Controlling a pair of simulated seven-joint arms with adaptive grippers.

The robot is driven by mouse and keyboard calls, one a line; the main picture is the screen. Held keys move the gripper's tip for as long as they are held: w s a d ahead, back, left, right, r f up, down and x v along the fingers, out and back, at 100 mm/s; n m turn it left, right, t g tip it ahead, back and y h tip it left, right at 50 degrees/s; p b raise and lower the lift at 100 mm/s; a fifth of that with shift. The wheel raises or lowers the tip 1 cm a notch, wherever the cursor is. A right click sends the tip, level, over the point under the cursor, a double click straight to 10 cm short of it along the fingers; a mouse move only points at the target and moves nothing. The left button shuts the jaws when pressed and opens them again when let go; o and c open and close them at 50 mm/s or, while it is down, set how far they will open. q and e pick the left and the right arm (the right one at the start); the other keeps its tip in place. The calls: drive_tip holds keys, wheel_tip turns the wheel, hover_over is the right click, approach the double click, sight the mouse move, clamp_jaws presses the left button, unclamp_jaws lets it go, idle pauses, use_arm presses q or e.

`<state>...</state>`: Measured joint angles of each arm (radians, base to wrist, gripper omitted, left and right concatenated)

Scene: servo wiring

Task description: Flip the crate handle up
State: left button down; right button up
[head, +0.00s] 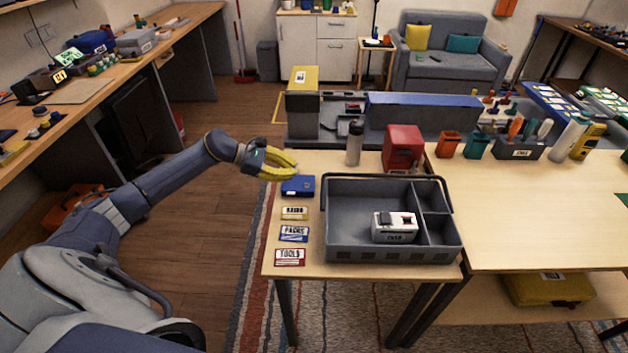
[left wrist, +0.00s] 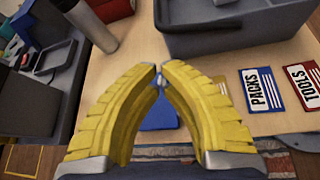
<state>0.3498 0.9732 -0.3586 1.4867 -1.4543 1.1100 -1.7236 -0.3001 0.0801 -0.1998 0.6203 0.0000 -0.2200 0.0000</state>
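The grey crate (head: 340,240) sits on the front part of the light wooden table, with a large bay at left and smaller compartments at right. A thin dark handle (head: 385,176) runs along its back rim; it looks low, but its exact angle is hard to tell. A white boxed device (head: 395,227) lies inside the large bay. My left gripper (head: 292,165) is left of the crate's back left corner, above the table edge. In the left wrist view its yellow fingers (left wrist: 159,70) meet at the tips, with nothing clearly held. The crate's grey wall (left wrist: 235,38) shows beyond them. My right gripper is out of view.
A blue box (head: 298,186) lies beside the crate, near my left gripper. Label cards (head: 294,234) line the table's left edge. A grey bottle (head: 354,143) and red bin (head: 403,147) stand behind the crate. The table at right (head: 520,220) is mostly clear.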

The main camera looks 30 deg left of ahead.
use_arm(q)
drive_tip(key=shift+s, duration=0.1)
idle(0.4)
drive_tip(key=shift+x, duration=5)
